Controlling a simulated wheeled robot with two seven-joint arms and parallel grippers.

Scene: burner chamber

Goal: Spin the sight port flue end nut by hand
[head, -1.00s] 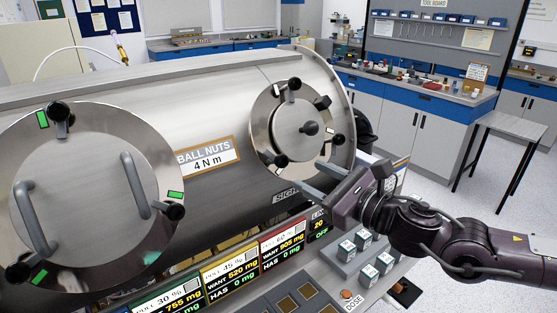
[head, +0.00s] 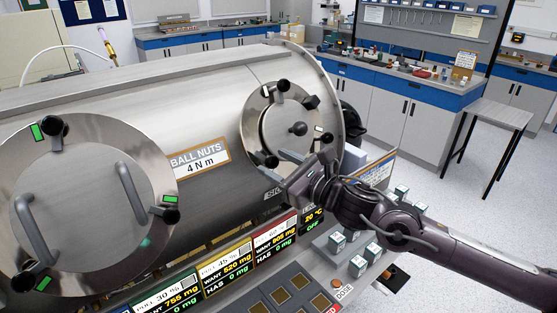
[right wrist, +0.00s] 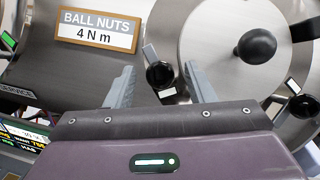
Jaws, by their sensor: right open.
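The sight port (head: 270,128) is a small round steel cover at the right end of the chamber, with a black centre knob (head: 298,129). Black ball nuts stand around its rim: a top one (head: 283,86), a right one (head: 327,138) and a lower-left one (head: 271,162). No mark I can read says which is the flue end nut. My right gripper (head: 281,166) is open at the lower-left nut. In the right wrist view that nut (right wrist: 160,75) appears between the two grey fingers (right wrist: 159,72), with gaps on both sides; I cannot tell its depth. My left gripper is out of view.
A larger round port (head: 75,180) with two bar handles and ball nuts is on the left. A sloped control panel (head: 255,295) with displays and switches runs below the chamber, under my right arm. A "BALL NUTS 4 N m" plate (head: 199,159) is between the ports.

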